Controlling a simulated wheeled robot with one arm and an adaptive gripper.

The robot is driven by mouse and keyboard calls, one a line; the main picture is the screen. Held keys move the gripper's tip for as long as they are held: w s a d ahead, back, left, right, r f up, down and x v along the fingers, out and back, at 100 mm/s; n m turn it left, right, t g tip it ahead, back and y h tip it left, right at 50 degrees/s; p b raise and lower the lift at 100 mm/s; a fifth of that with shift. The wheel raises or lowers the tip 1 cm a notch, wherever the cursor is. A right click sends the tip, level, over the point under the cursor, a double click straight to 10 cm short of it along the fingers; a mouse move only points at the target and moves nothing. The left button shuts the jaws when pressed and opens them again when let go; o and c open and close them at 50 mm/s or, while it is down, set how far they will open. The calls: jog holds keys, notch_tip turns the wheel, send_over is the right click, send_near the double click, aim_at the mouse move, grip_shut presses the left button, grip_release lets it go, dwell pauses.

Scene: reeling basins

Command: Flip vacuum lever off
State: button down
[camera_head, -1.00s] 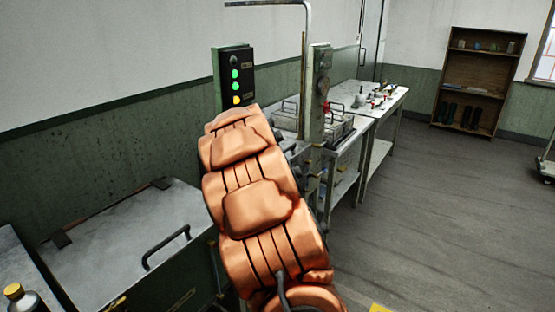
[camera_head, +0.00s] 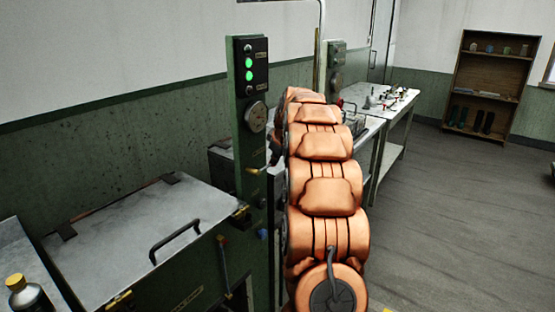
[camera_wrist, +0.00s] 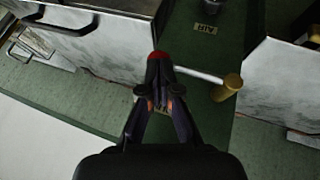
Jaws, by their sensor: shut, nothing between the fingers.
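In the wrist view a lever (camera_wrist: 202,75) shows as a pale metal rod running left from a brass pivot (camera_wrist: 229,87) to a red knob (camera_wrist: 160,55). My gripper (camera_wrist: 159,78) is shut and empty. Its fingertips overlap the knob in the picture; I cannot tell whether they touch it. A small label plate (camera_wrist: 207,29) is on the green post beyond the lever. In the head view my arm hides my gripper. The green post (camera_head: 248,160) there carries a panel with two lit green lamps (camera_head: 249,70) and a round gauge (camera_head: 257,117).
A metal-lidded basin (camera_head: 130,230) with a black handle (camera_head: 174,241) stands left of the post. A bottle (camera_head: 28,294) is at the lower left. A worktable (camera_head: 385,108) and shelf (camera_head: 488,80) stand further back. The floor at right (camera_head: 455,210) is clear.

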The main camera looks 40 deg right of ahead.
dwell(0.5)
dwell(0.3)
jog(key=b+v, duration=0.3)
jog(key=v, duration=1.1)
